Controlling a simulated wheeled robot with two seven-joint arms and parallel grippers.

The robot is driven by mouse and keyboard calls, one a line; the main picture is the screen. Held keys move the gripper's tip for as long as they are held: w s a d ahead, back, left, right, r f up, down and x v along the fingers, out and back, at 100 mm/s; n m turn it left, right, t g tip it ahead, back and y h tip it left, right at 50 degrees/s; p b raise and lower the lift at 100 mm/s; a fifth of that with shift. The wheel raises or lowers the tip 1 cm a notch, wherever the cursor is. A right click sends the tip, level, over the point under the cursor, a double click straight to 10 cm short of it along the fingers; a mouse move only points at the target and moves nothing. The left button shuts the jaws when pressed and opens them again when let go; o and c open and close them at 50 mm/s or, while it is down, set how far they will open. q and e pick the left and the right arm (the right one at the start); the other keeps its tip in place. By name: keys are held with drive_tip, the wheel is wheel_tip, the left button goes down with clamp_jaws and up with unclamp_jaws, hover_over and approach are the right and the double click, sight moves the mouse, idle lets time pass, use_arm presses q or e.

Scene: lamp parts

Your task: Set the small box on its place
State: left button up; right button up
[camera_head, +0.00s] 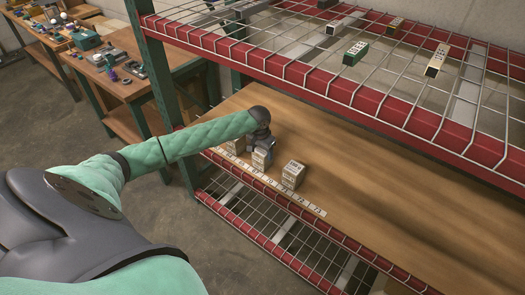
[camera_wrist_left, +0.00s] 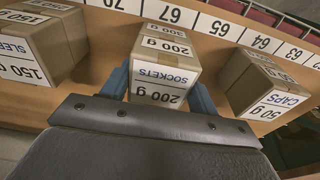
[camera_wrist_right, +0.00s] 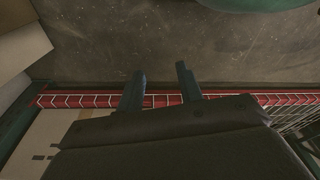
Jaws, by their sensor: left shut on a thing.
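The small cardboard box marked SOCKETS 200 g (camera_wrist_left: 165,62) is between the two fingers of my left gripper (camera_wrist_left: 160,90) in the left wrist view. The fingers press on its two sides. In the head view the left gripper (camera_head: 262,148) is over the wooden shelf with this box (camera_head: 260,159) under it, near the number strip (camera_head: 268,182). I cannot tell whether the box touches the shelf. In the right wrist view my right gripper (camera_wrist_right: 160,82) has its fingers apart and nothing between them. It does not show in the head view.
A SLEEVES box (camera_wrist_left: 40,45) and a CAPS box (camera_wrist_left: 265,88) flank the held box in the left wrist view. The wooden shelf (camera_head: 385,185) is clear to the right. A red-edged wire shelf (camera_head: 310,85) hangs above, with several small boxes on it.

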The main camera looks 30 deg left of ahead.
sight(261, 152)
use_arm(q)
drive_tip(key=shift+f, duration=0.1)
drive_tip(key=o, duration=1.1)
use_arm(e)
drive_tip(key=shift+d+f, duration=0.1)
use_arm(q)
drive_tip(key=shift+r, duration=0.2)
wheel_tip(261, 152, up, 12)
drive_tip(key=s+b, duration=0.1)
drive_tip(key=b, duration=0.2)
drive_tip(key=shift+s, duration=0.2)
use_arm(e)
wheel_tip(261, 152, up, 7)
drive_tip(key=w+a, duration=0.1)
drive_tip(key=a, duration=0.1)
drive_tip(key=shift+w+g, duration=0.15)
drive_tip(key=shift+g, duration=0.15)
use_arm(q)
drive_tip(key=shift+f, duration=0.15)
